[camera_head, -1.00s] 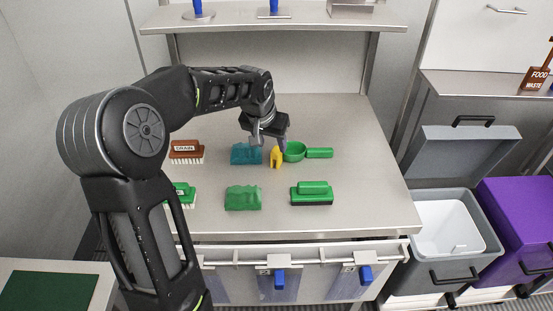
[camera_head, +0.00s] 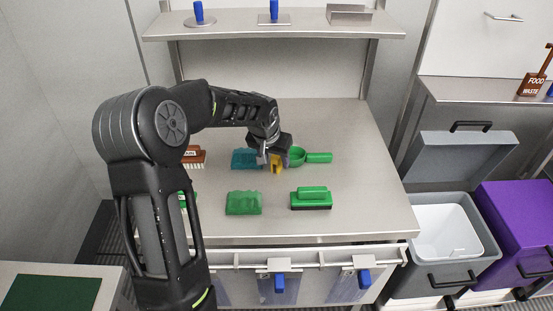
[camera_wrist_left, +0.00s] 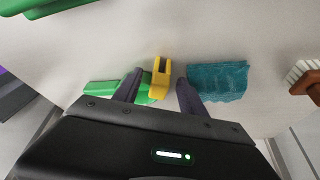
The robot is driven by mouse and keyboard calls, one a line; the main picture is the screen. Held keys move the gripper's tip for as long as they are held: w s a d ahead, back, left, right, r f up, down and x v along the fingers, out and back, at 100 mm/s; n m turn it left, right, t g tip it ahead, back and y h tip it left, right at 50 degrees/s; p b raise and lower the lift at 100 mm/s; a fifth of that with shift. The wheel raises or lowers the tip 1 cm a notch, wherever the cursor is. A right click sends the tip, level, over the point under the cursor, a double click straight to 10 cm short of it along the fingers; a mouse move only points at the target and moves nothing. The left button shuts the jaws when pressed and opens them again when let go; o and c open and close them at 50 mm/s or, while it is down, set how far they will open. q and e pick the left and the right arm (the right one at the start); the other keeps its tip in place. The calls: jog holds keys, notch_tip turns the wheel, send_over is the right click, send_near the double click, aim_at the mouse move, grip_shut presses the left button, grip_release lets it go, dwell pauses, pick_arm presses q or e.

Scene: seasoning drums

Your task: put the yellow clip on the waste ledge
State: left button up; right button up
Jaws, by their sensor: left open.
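The yellow clip (camera_head: 276,168) lies on the grey steel table (camera_head: 352,130), between a teal cloth (camera_head: 245,158) and a green scoop (camera_head: 318,157). My left gripper (camera_head: 273,160) is open over the clip, and its fingers hide part of it in the head view. In the left wrist view the clip (camera_wrist_left: 160,78) shows between the two spread fingers of the gripper (camera_wrist_left: 156,88), apart from the right finger. I cannot tell whether the left finger touches it. My right gripper is not in view.
A green cloth (camera_head: 243,203) and a green brush (camera_head: 312,198) lie at the front of the table. A "GRAIN" brush (camera_head: 195,157) is at left. A shelf (camera_head: 230,30) spans the back. An open grey bin (camera_head: 480,243) and a purple bin (camera_head: 520,225) stand right.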

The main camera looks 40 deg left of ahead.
pick_arm(q)
jog(key=shift+x, duration=0.95)
jog(key=shift+r, duration=0.1)
grip_shut()
